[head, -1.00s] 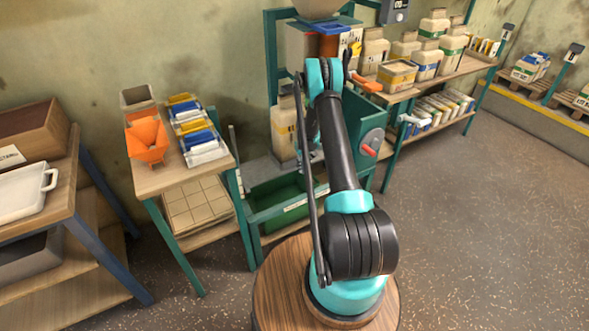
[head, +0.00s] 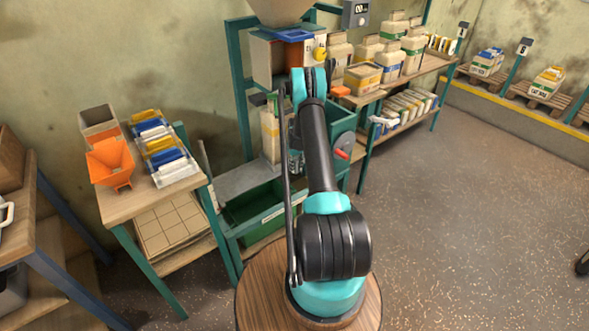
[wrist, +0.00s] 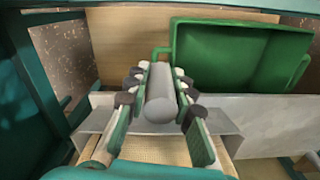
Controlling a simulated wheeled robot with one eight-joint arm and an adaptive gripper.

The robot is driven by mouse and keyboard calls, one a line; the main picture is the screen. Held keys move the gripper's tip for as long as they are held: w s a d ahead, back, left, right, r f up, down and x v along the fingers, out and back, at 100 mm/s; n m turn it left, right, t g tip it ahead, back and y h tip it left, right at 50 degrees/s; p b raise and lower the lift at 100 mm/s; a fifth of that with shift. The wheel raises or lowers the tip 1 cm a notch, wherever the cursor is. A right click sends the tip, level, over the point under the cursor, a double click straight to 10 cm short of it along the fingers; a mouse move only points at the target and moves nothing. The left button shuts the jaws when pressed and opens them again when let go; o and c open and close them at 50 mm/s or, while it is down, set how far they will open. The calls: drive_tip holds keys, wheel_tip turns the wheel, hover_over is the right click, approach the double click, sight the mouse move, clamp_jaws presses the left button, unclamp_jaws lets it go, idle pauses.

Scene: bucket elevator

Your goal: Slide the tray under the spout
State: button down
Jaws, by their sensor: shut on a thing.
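My gripper (wrist: 158,100) is shut on a grey rounded bar (wrist: 160,95), its fingers on both sides of it. In the head view my gripper (head: 294,163) is small and partly hidden by my arm, beside a pale container. A grey metal plate (wrist: 222,122) lies below and around the bar; I cannot tell whether they are joined. A green tray-like bin (wrist: 240,55) with loop handles sits beyond to the right. In the head view a green bin (head: 262,205) is low in the teal frame. The spout area is under the hopper (head: 282,10), partly hidden by my arm.
A side table (head: 125,203) with an orange funnel (head: 110,163) and several packets stands at left. A shelf (head: 400,85) of containers runs behind right. A red-handled crank (head: 342,154) is beside my arm. Open floor lies to the right.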

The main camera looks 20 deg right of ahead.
drive_tip(key=shift+w+d, duration=0.1)
drive_tip(key=shift+d, duration=0.2)
drive_tip(key=c, duration=1.3)
unclamp_jaws()
